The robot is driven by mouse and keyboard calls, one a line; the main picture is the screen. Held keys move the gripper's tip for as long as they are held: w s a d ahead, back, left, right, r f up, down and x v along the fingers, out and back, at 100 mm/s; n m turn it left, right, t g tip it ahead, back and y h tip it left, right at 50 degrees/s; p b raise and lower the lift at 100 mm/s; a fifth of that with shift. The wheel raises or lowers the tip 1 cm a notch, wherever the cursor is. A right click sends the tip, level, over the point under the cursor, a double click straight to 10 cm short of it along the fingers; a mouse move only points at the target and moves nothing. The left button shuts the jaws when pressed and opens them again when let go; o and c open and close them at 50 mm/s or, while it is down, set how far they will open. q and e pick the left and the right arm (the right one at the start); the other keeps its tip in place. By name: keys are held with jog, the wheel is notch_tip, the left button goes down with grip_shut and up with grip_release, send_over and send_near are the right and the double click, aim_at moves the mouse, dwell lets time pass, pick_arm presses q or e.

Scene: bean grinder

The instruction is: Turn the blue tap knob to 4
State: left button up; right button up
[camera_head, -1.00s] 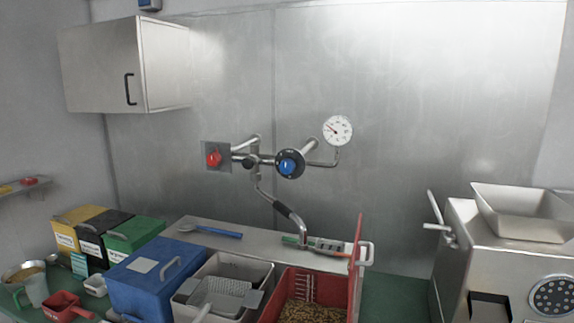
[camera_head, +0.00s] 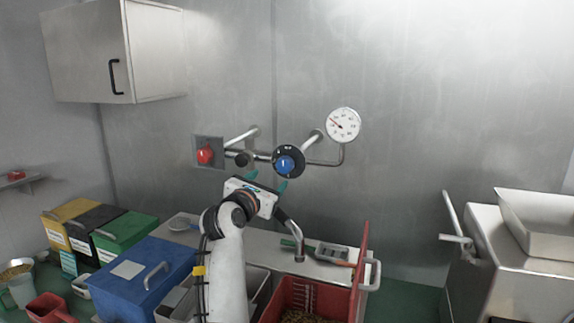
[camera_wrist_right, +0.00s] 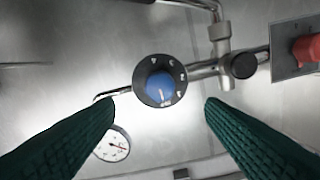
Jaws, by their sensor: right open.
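The blue tap knob (camera_head: 285,164) sits on a round black dial with white marks on the wall pipes. In the right wrist view the blue knob (camera_wrist_right: 160,87) is between my fingers in the picture, at some distance ahead of them. The dial marks are too small to read surely. My right gripper (camera_head: 265,181) is open and empty, just below and left of the knob in the head view. Its green fingers (camera_wrist_right: 160,103) stand wide apart in the right wrist view. My left gripper is not in view.
A red knob (camera_head: 205,155) on a square plate is left of the tap. A pressure gauge (camera_head: 343,125) is to its upper right. Below stand a blue bin (camera_head: 150,275) and a red crate (camera_head: 362,285). A grinder (camera_head: 485,255) stands at right.

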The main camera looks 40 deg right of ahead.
aim_at(283, 167)
jog(key=p+x, duration=0.4)
jog(key=x, duration=0.6)
jog(key=shift+w+d+r, duration=0.1)
jog(key=shift+d+r, duration=0.05)
jog(key=shift+d, duration=0.15)
jog(key=shift+w+d, duration=0.25)
jog(key=shift+d, duration=0.2)
jog(key=c, duration=1)
